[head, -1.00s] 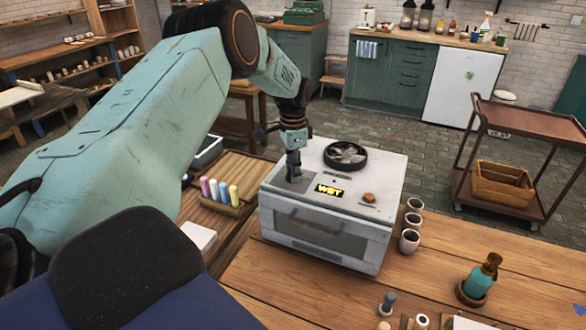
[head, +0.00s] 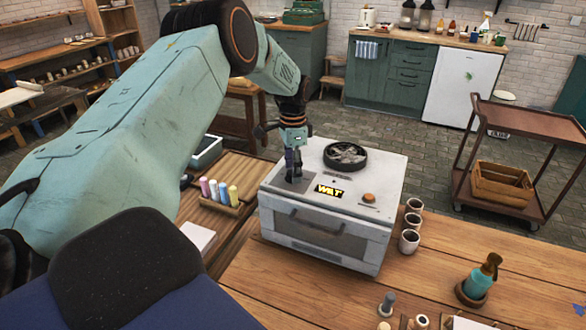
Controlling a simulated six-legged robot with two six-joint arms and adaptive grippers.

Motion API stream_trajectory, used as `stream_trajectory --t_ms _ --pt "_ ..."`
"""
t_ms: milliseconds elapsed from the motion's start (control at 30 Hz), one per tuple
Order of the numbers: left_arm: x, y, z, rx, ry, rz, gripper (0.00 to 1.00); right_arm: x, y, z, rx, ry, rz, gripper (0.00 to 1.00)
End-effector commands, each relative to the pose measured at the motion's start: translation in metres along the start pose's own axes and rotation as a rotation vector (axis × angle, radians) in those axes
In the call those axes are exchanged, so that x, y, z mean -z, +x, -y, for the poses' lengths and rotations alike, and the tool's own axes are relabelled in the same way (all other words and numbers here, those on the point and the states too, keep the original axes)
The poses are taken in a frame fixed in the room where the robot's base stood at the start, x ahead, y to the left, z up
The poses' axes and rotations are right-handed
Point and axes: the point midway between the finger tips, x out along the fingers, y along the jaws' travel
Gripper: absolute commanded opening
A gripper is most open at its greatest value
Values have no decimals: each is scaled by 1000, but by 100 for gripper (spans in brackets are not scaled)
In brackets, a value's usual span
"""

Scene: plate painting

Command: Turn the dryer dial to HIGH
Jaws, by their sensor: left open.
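The dryer (head: 327,240) is a white box on the wooden table, with a front door and handle, a round black fan vent (head: 345,155) on top and a yellow-on-black WET label (head: 329,191). A small orange-brown knob (head: 368,197) sits on its top at the front right. My left gripper (head: 293,176) points down at a grey plate (head: 296,182) on the dryer's top left. It is open, with its fingertips low at the plate. The dial is not clearly visible; the gripper may hide it. My right gripper is not in view.
Several white cups (head: 410,240) stand close to the dryer's right side. A rack of coloured bottles (head: 220,192) is to its left. A teal bottle (head: 480,277) stands at the right on the table. The table between the dryer and that bottle is mostly clear.

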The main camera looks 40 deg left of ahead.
Motion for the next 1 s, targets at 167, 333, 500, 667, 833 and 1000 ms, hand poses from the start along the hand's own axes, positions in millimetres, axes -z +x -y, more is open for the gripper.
stream_trajectory --t_ms 167,333,500,667,833,1000 --pt "1 -33 1 4 1 -5 56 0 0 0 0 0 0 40" --pt "1 -69 1 4 0 -5 56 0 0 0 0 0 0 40" --pt "1 -96 0 3 0 -3 56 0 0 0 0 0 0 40" --pt "0 -111 0 2 1 -1 56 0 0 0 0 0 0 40" --pt "0 -115 0 1 1 -1 56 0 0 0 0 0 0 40" --pt "0 -115 0 1 1 -1 56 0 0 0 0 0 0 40"
